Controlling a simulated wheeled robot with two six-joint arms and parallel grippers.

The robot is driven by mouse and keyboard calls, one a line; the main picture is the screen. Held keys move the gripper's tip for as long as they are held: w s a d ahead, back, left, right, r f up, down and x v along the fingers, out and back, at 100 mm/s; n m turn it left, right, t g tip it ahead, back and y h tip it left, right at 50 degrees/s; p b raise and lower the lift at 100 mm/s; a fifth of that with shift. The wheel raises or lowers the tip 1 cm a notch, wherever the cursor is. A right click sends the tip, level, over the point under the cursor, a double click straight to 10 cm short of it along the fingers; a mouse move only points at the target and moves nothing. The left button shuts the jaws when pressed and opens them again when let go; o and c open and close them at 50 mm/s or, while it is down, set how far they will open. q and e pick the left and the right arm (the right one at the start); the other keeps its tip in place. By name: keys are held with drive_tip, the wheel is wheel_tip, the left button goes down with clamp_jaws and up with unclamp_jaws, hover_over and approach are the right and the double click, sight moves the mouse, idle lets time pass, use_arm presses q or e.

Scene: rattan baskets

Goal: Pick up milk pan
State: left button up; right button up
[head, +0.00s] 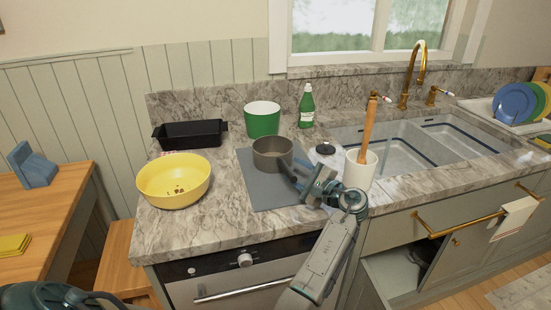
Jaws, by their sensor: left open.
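The milk pan (268,154), a round dark grey pan, stands upright on a flat grey mat or hob (254,187) on the marble counter. I cannot tell whether the fingers touch the pan.
A white crock with a wooden utensil (360,169) stands close right of my gripper. A yellow bowl (173,181) is left, a black tray (190,134) and green pot (262,119) behind, a green bottle (306,107) at the back. The sink (410,150) lies right.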

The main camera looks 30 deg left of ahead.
sight(285, 164)
use_arm(q)
drive_tip(key=shift+w+a+r, duration=0.1)
drive_tip(key=shift+a, duration=0.3)
drive_tip(key=p+x, duration=0.2)
drive_tip(key=x, duration=0.2)
drive_tip(key=shift+a, duration=0.15)
drive_tip(key=shift+w+a, duration=0.1)
drive_tip(key=shift+a, duration=0.05)
drive_tip(key=shift+c, duration=1.2)
drive_tip(key=c, duration=0.7)
clamp_jaws()
use_arm(e)
drive_tip(key=shift+s+a+r, duration=0.1)
drive_tip(key=shift+a+r, duration=0.1)
drive_tip(key=shift+r, duration=0.3)
drive_tip(key=shift+s+a+r, duration=0.1)
drive_tip(key=shift+a+r, duration=0.05)
drive_tip(key=shift+r, duration=0.35)
